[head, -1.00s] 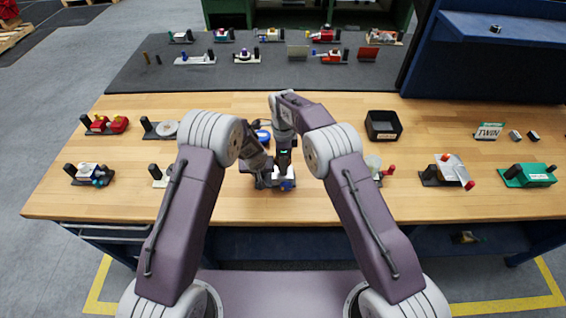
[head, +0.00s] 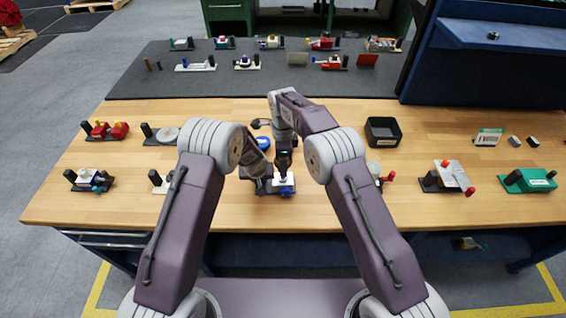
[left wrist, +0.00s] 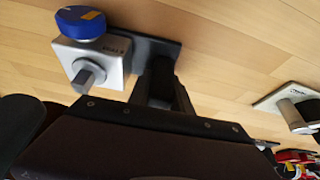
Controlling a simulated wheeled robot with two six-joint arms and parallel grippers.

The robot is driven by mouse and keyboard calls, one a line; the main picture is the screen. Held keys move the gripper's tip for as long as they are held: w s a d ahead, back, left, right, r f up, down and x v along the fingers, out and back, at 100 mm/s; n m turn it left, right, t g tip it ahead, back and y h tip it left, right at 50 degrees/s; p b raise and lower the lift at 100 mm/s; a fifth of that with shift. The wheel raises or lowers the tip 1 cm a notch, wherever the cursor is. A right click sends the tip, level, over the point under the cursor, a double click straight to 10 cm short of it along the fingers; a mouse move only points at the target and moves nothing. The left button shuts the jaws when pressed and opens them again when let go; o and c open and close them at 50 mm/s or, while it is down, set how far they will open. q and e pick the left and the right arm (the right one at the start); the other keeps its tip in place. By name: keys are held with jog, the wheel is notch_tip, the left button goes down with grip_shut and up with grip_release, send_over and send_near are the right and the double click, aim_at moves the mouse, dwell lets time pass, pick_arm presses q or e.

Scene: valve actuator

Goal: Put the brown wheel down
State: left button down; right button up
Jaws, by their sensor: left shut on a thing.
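A small valve unit stands mid table, with a pale silver block (head: 284,182) on a dark base; a blue knob (left wrist: 80,23) and a bare grey shaft (left wrist: 90,77) show on it in the left wrist view. My left gripper (head: 260,172) is shut at the unit's left side, apparently on the black post (left wrist: 162,80) of its base. My right gripper (head: 283,160) points down just above the block; its jaws are too small to read. I cannot make out the brown wheel for certain.
A blue round part (head: 263,143) lies behind my left gripper. A black open bin (head: 383,131) stands to the right. Other units line both sides, including a white one (head: 160,181) and a green one (head: 527,180). The table's front centre is clear.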

pick_arm(q)
jog(key=shift+s+f, duration=0.2)
jog(key=shift+f, duration=0.05)
pick_arm(e)
jog(key=shift+w+n, duration=0.2)
jog(key=shift+n, duration=0.2)
jog(key=f+n, duration=0.1)
jog(key=s+d+f+n, duration=0.1)
jog(key=shift+f+n, duration=0.1)
jog(key=shift+n, duration=0.3)
pick_arm(q)
jog(key=shift+a, duration=0.1)
pick_arm(e)
jog(key=s+d+n, duration=0.1)
jog(key=d, duration=0.3)
jog(key=r, duration=0.2)
send_over(318, 194)
jog(key=shift+m, duration=0.4)
notch_tip(318, 194, down, 10)
jog(key=shift+w+d+f, duration=0.1)
jog(key=shift+f, duration=0.05)
jog(key=shift+f, duration=0.1)
